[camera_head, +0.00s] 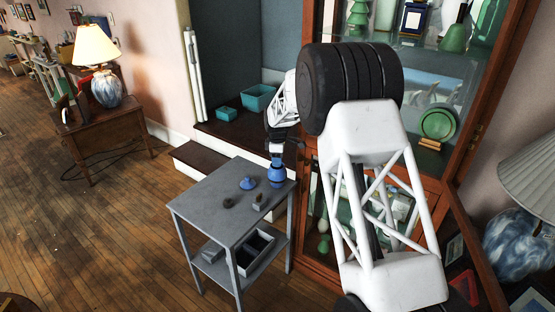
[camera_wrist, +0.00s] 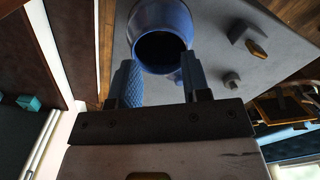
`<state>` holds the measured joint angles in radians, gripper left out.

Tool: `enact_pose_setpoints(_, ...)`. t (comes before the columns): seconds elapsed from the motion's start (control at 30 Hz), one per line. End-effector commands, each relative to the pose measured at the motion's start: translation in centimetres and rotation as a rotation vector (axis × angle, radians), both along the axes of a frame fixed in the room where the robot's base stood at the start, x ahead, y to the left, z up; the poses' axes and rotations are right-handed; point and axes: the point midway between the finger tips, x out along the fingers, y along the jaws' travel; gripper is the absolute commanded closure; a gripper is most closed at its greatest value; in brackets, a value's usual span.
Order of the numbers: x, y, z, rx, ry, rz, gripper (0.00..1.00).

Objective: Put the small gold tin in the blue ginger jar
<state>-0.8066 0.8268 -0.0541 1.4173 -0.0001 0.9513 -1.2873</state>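A dark open box (camera_head: 254,252) sits on the lower shelf. A glass-fronted cabinet (camera_head: 442,175) stands close on the right. The table's left part is clear.

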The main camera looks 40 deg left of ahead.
Motion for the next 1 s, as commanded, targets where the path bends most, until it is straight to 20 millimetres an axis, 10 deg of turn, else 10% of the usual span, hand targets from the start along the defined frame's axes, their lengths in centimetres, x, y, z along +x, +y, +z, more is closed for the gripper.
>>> enact_pose_setpoints(0.47,0.0,0.0,0.7,0.0,-0.001,0.0,0.55)
enact_pose_setpoints(1.0,0.0,0.0,6.7,0.0,-0.001,0.0,0.55)
